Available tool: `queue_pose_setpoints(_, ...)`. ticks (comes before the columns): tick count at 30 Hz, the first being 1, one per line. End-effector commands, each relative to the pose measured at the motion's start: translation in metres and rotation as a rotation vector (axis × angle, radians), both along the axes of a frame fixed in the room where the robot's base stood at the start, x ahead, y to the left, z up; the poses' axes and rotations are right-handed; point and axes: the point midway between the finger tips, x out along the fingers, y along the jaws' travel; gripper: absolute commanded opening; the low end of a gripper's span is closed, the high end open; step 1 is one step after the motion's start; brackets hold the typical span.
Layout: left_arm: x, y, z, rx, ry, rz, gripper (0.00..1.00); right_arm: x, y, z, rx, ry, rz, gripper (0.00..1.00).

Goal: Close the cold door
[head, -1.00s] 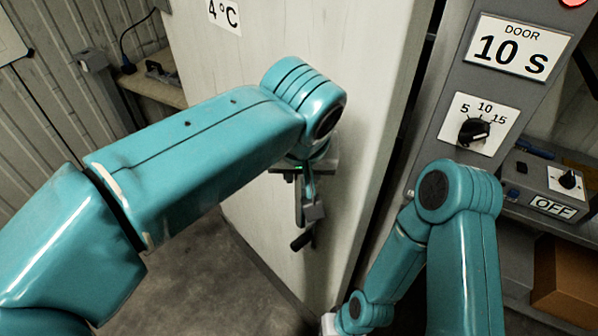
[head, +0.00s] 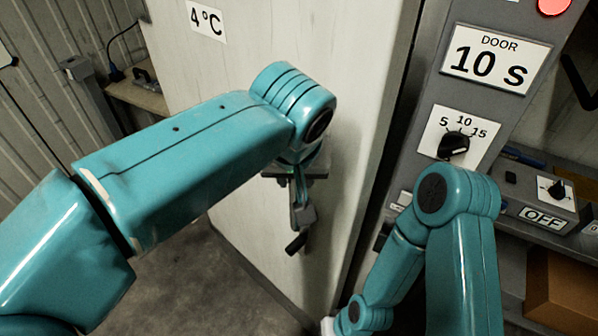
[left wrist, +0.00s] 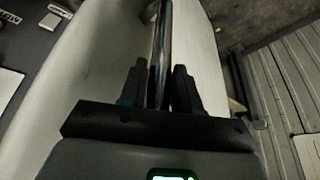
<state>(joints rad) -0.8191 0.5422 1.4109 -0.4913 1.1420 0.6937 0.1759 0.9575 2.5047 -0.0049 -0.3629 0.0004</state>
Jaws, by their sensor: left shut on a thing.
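The cold door (head: 200,70) is a large pale panel with a "4 °C" label, standing in the middle of the head view. Its right edge lies next to a dark gap beside the grey post. My left gripper (head: 300,215) is at the door's face, partly hidden by my own arm. In the left wrist view my left gripper (left wrist: 160,90) is shut on the upright metal door handle (left wrist: 162,40), which runs between its two fingers. The lower end of the handle (head: 297,243) also shows in the head view. My right gripper is out of sight; only its arm shows.
A grey post (head: 415,100) carries a "DOOR 10 S" sign (head: 487,60), a dial (head: 453,145) and a red lamp (head: 554,5). At right are an "OFF" control box (head: 545,219) and a cardboard box (head: 565,290). A bench (head: 140,95) stands at the left wall.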

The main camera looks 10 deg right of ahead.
Motion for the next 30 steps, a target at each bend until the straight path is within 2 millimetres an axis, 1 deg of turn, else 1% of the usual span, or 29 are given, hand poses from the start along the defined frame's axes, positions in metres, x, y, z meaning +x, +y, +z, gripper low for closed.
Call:
queue_pose_setpoints(6, -0.0009, 0.0000, -0.0017, 0.004, 0.005, 0.001, 0.00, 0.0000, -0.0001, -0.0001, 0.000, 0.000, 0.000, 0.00)
queue_pose_setpoints(7, -0.0010, -0.0001, -0.0017, 0.004, 0.006, 0.001, 0.38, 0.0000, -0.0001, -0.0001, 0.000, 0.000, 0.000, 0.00)
queue_pose_setpoints(8, -0.0010, -0.0004, -0.0016, 0.004, 0.005, 0.001, 0.48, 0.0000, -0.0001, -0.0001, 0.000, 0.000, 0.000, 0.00)
queue_pose_setpoints(9, -0.0007, -0.0006, -0.0015, 0.004, 0.005, 0.002, 0.53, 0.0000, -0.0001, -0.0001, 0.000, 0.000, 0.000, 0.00)
queue_pose_setpoints(30, 0.0012, -0.0024, 0.0000, 0.003, 0.001, 0.002, 0.53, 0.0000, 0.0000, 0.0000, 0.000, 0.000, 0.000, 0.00)
